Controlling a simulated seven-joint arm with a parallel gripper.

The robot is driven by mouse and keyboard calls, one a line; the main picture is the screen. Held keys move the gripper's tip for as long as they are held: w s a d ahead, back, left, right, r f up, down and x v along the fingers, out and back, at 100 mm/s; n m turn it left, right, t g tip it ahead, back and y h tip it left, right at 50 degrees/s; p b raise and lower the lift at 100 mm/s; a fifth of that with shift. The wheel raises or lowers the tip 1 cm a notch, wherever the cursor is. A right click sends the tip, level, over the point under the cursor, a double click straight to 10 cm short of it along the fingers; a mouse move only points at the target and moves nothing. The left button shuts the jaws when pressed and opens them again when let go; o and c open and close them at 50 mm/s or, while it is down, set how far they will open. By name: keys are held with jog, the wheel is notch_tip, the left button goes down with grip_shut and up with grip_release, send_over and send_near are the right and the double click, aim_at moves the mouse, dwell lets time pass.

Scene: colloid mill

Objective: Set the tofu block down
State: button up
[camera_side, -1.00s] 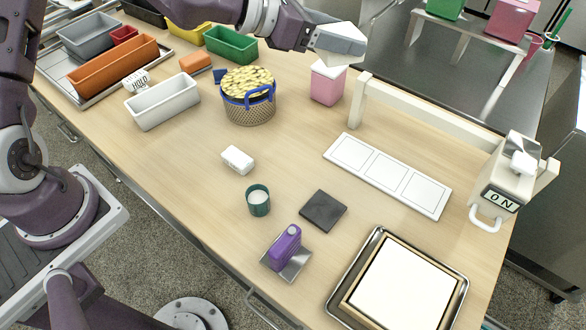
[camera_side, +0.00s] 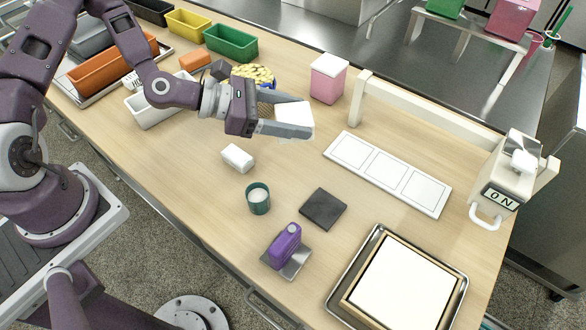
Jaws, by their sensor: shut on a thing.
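My gripper (camera_side: 293,122) is shut on a white block, the tofu block (camera_side: 294,116), and holds it above the table, left of the white three-square board (camera_side: 388,174). The fingers reach in from the left along the block. The board lies flat, and its three marked squares are bare. A smaller white block (camera_side: 238,158) lies on the table below and left of my gripper.
A pink box with a white top (camera_side: 328,80) stands behind my gripper. A cream rail (camera_side: 430,115) runs behind the board to the "ON" device (camera_side: 505,180). A green cup (camera_side: 258,198), dark square (camera_side: 323,209), purple object (camera_side: 285,245) and framed tray (camera_side: 465,285) stand in front.

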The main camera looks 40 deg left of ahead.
notch_tip(320, 180, down, 14)
jog(key=shift+r, duration=0.2)
jog(key=shift+f, duration=0.1)
jog(key=o, duration=0.7)
